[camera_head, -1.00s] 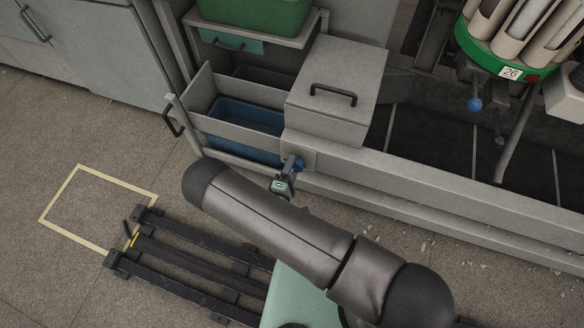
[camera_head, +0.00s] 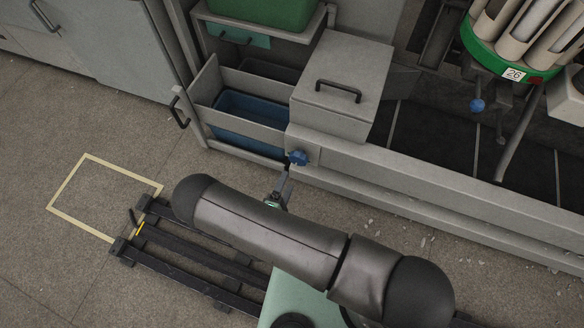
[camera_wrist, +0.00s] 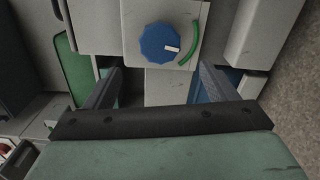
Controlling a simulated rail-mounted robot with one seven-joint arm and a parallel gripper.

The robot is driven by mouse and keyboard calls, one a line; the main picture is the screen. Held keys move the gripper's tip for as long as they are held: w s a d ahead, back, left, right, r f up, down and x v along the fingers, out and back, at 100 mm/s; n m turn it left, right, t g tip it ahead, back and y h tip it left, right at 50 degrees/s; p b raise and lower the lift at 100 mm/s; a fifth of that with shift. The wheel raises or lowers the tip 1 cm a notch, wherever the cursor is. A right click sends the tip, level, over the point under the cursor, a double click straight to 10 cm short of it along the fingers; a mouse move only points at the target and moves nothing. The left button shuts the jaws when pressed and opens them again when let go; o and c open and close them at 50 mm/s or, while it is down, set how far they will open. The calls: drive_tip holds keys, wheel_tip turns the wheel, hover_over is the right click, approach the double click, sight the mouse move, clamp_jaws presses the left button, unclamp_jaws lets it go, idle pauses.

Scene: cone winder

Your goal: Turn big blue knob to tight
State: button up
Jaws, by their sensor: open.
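The big blue knob (camera_head: 298,157) sits on the end of the grey machine rail. In the wrist view the knob (camera_wrist: 158,41) is on a pale plate, with a white mark at its lower right side. A green arc (camera_wrist: 191,47) curves on the plate to the right of the knob, and the white mark faces it. My gripper (camera_wrist: 160,70) is open and empty, its two fingers apart and below the knob in the picture. In the head view my gripper (camera_head: 279,188) is a short way in front of the knob, not touching it, and partly hidden by my arm.
A grey lidded box (camera_head: 338,85) with a black handle stands above the knob. An open drawer with a blue bin (camera_head: 247,118) is to the left. A green creel marked 26 (camera_head: 513,74) is at the upper right. Floor is open at the left.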

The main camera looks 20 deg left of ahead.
drive_tip(key=s+a+p, duration=0.1)
drive_tip(key=s, duration=0.7)
drive_tip(key=shift+s, duration=0.25)
drive_tip(key=w+d+r+m+g+h+p, duration=0.3)
drive_tip(key=w+d+r+g+h+p, duration=0.1)
drive_tip(key=r, duration=0.8)
drive_tip(key=w+d+r+m+g+h+p, duration=0.3)
drive_tip(key=d+r+m+g+p, duration=0.15)
drive_tip(key=r, duration=0.65)
drive_tip(key=w+d+r+m+g+h+p, duration=0.3)
drive_tip(key=w+r+g+h+p, duration=0.15)
drive_tip(key=r, duration=0.75)
drive_tip(key=s+d+r+m+g+y+p, duration=0.1)
drive_tip(key=s+d+r+m+y+p, duration=0.1)
drive_tip(key=r, duration=0.9)
drive_tip(key=s+d+r+m+g+y+p, duration=0.2)
drive_tip(key=d+r+y+p, duration=0.5)
drive_tip(key=r, duration=0.5)
drive_tip(key=s+d+r+m+g+y+p, duration=0.1)
drive_tip(key=s+d+r+m+y+p, duration=0.2)
drive_tip(key=r, duration=0.8)
drive_tip(key=s+d+y+p, duration=0.1)
drive_tip(key=s+d+p, duration=0.1)
drive_tip(key=d+p, duration=0.1)
drive_tip(key=shift+d+r+m+g+p, duration=0.25)
drive_tip(key=shift+r+m+g+p, duration=0.05)
drive_tip(key=shift+m+p, duration=0.1)
drive_tip(key=shift+w+y, duration=0.1)
drive_tip(key=shift+y, duration=0.15)
